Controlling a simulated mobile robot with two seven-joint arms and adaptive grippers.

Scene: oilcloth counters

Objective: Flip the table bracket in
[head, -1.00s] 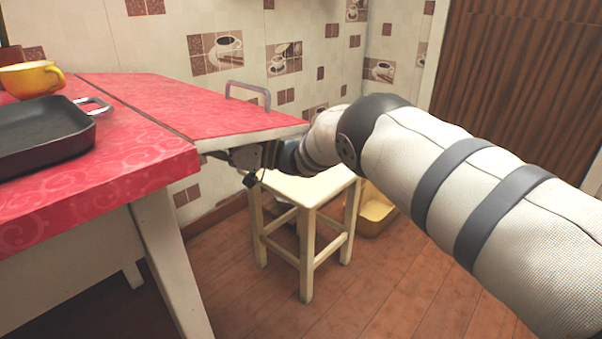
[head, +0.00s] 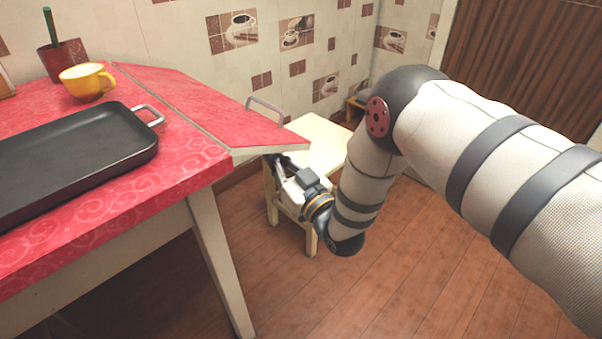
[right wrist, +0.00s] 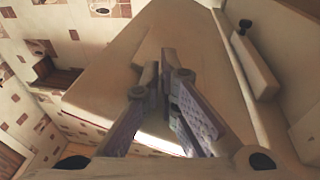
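The table (head: 110,215) has a red oilcloth top and a hinged leaf (head: 205,108) on its right side, which slopes down to the right. In the right wrist view a short pale wooden bar with a dark knob, apparently the bracket (right wrist: 256,68), lies beside the table's side panel under the leaf. My right gripper (head: 274,160) is below the leaf's front edge, its tips partly hidden in the head view. In the right wrist view its fingers (right wrist: 160,75) are close together, left of the bar, with nothing visible between them. My left gripper is out of view.
A black roasting pan (head: 75,150) and a yellow cup (head: 88,82) stand on the fixed tabletop. The leaf carries a grey handle (head: 266,108). A pale stool (head: 325,140) stands behind my right forearm. The floor (head: 400,270) in front is clear.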

